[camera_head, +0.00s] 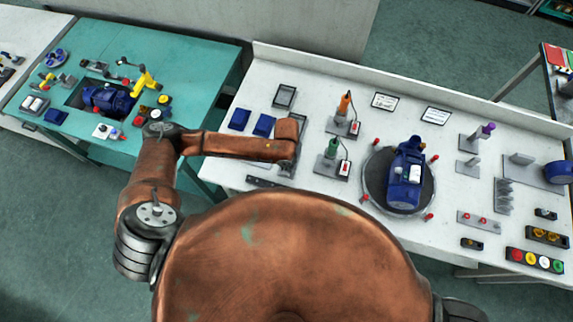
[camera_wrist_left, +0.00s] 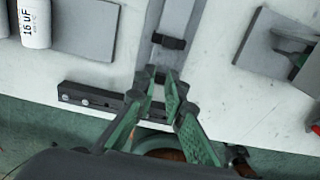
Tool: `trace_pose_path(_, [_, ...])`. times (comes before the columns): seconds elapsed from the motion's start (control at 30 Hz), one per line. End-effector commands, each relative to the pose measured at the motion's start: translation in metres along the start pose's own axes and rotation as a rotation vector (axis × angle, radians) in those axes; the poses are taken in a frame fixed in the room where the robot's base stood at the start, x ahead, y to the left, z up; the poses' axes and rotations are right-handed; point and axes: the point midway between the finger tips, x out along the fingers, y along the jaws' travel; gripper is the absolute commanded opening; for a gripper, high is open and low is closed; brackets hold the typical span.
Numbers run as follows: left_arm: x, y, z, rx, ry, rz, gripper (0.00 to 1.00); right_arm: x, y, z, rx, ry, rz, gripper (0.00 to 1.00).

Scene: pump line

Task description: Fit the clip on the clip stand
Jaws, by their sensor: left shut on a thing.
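My left gripper (camera_head: 287,165) is over the long grey strip (camera_head: 299,122) at the left part of the white bench; my copper arm covers much of it in the head view. In the left wrist view the green fingers (camera_wrist_left: 158,80) are nearly closed on a small dark piece, probably the clip (camera_wrist_left: 158,78), at their tips. It is over the near end of the grey strip (camera_wrist_left: 175,20), and I cannot tell if it touches it. A second dark block (camera_wrist_left: 168,41) sits across the strip, ahead of the fingertips. I cannot tell for sure which part is the clip stand. My right gripper is not in view.
A dark bar with holes (camera_wrist_left: 95,96) lies left of the fingers. A grey pad with a white capacitor (camera_wrist_left: 36,22) is at upper left, another grey pad (camera_wrist_left: 275,55) at right. Soldering-iron-like tools stand right of my gripper; a blue pump (camera_head: 406,175) is farther right.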

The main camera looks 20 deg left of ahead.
Motion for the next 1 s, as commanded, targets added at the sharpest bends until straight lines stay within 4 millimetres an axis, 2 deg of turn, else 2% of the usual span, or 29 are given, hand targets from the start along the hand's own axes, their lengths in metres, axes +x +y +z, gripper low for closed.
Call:
trace_pose_path(0.6, [0.0026, 0.0001, -0.0003, 0.0, 0.001, 0.001, 0.0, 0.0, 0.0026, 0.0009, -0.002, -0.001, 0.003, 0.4])
trace_pose_path(0.63, [0.0026, 0.0001, -0.0002, 0.0, 0.0, 0.001, 0.12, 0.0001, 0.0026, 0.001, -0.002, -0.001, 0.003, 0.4])
trace_pose_path(0.9, [0.0025, 0.0001, -0.0002, 0.0, 0.0, 0.001, 0.3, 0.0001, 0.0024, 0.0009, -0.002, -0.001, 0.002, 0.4])
trace_pose_path(1.0, [0.0025, 0.0001, -0.0002, 0.0, 0.0, 0.001, 0.31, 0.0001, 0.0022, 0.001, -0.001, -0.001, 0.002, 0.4])
